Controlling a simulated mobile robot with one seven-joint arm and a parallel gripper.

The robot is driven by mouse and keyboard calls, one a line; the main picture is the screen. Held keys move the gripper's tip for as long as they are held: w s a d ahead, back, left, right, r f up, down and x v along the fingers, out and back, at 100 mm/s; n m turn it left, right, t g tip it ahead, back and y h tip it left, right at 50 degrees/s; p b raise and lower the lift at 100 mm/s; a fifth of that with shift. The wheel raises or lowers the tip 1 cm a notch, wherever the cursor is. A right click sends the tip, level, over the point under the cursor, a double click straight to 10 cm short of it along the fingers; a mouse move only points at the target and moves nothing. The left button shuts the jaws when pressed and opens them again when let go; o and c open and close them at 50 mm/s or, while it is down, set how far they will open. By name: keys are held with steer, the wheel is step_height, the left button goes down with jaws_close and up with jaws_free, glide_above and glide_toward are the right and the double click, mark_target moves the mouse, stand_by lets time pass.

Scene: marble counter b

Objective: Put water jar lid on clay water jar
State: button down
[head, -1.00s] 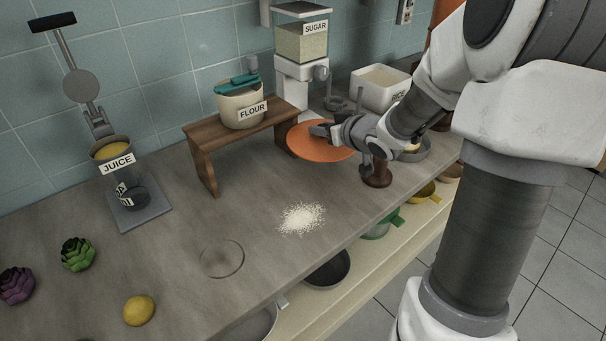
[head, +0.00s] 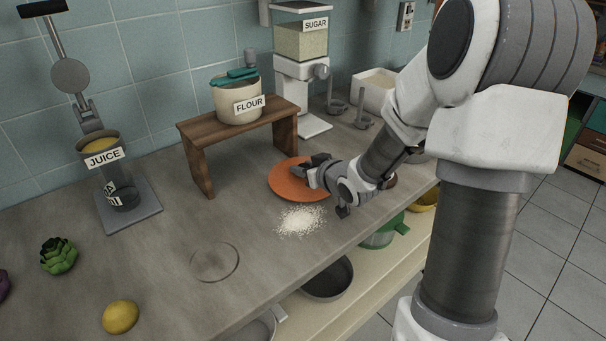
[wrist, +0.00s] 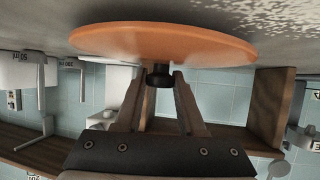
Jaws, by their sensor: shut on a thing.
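The water jar lid is a flat orange disc (head: 288,184) with a dark knob (wrist: 159,76). In the head view it is low over the counter, just behind the white powder; I cannot tell whether it touches the counter. My gripper (head: 318,163) is shut on the lid. In the wrist view its two fingers (wrist: 160,88) pinch the knob, and the orange disc (wrist: 165,42) spans the top of the picture. I cannot make out the clay water jar in the current views; my arm covers the right part of the counter.
A wooden stand (head: 196,135) holds the flour pot (head: 236,100). The sugar dispenser (head: 301,45) and a white bin (head: 372,92) stand behind. White powder (head: 300,221) and a clear round dish (head: 214,262) lie in front. The juicer (head: 104,165) is at left. Open shelves (head: 372,275) run below the counter edge.

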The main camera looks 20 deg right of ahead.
steer(key=shift+a+f, duration=0.15)
steer(key=shift+f, duration=0.15)
steer(key=c, duration=0.5)
jaws_free()
